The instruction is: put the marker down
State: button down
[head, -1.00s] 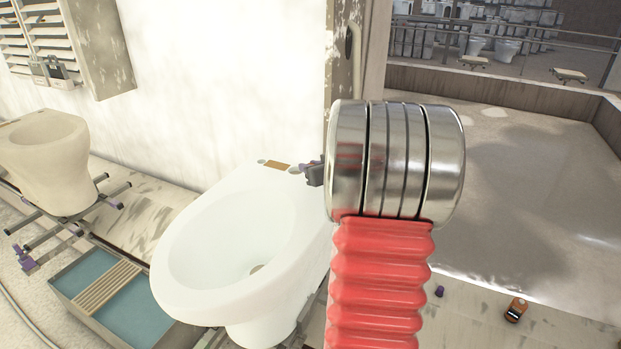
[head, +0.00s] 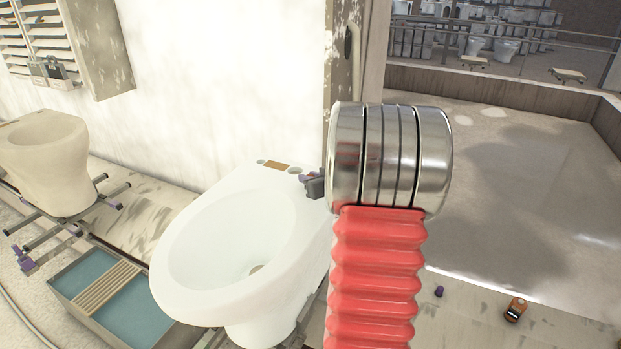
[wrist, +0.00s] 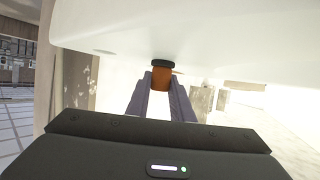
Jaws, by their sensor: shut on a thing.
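The marker (wrist: 161,80) shows in the wrist view as a short orange-brown cylinder with a dark end. My gripper (wrist: 162,85) is shut on it, one purple-grey finger on each side. In the head view my gripper (head: 314,184) is at the back right edge of the white toilet bowl (head: 190,238), partly hidden behind my arm. The marker cannot be made out there. In the wrist view a large white glazed surface (wrist: 200,30) fills the top, close beyond the marker. I cannot tell whether the marker touches it.
A flat brown patch (head: 277,166) is on the bowl's back ledge. A beige toilet (head: 48,160) stands at left on a rail frame. A teal-filled tray (head: 85,275) is at lower left. An orange object (head: 516,310) and purple cap (head: 439,291) lie at lower right.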

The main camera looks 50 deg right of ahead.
jog(key=c, duration=1.6)
grip_release()
jog(key=shift+f, duration=0.1)
jog(key=shift+o, duration=0.2)
jog(key=v, duration=1.2)
